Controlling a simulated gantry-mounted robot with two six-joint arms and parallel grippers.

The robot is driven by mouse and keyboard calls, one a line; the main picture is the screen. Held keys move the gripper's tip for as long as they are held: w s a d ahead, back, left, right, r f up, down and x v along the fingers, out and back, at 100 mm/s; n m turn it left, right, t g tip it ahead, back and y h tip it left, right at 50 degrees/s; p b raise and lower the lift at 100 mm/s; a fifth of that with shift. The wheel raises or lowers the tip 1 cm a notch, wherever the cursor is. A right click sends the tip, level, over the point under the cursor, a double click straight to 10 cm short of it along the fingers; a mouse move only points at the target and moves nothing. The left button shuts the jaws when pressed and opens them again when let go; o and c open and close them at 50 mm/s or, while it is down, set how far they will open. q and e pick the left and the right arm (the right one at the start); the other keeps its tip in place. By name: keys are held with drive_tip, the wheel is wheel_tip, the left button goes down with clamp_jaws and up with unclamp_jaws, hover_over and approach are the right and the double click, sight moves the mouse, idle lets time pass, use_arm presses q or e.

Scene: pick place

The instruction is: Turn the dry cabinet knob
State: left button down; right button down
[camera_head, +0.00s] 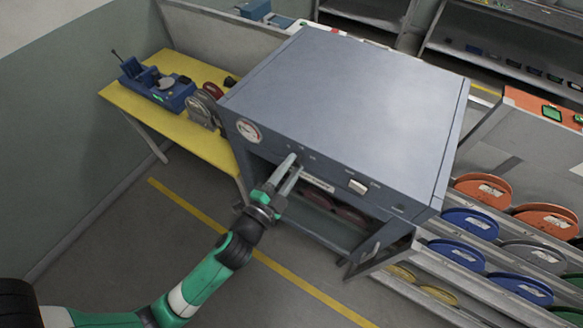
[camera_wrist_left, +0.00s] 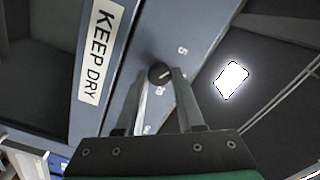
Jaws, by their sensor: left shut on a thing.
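The dry cabinet (camera_head: 345,90) is a blue-grey box with a round dial gauge (camera_head: 249,131) at the left of its front panel. My left gripper (camera_head: 295,161) reaches up to that panel from the lower left. In the left wrist view, the black round knob (camera_wrist_left: 160,75) with a pale mark sits between the fingertips of my left gripper (camera_wrist_left: 161,80), which is shut on it. The knob is hidden by the fingers in the head view. White numbers show on the panel around it. My right gripper is not in view.
The cabinet's door (camera_head: 380,249) hangs open at the lower right, and reels lie inside. A yellow table (camera_head: 190,143) with blue equipment (camera_head: 157,86) stands at the left. Racks of orange and blue reels (camera_head: 468,223) stand at the right. A "KEEP DRY" label (camera_wrist_left: 95,55) is beside the knob.

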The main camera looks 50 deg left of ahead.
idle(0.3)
use_arm(q)
drive_tip(key=c, duration=0.5)
unclamp_jaws()
drive_tip(key=b+v, duration=0.3)
drive_tip(key=v, duration=0.8)
drive_tip(key=shift+s+d+b, duration=0.1)
drive_tip(key=shift+s+b, duration=0.2)
drive_tip(key=shift+b, duration=0.05)
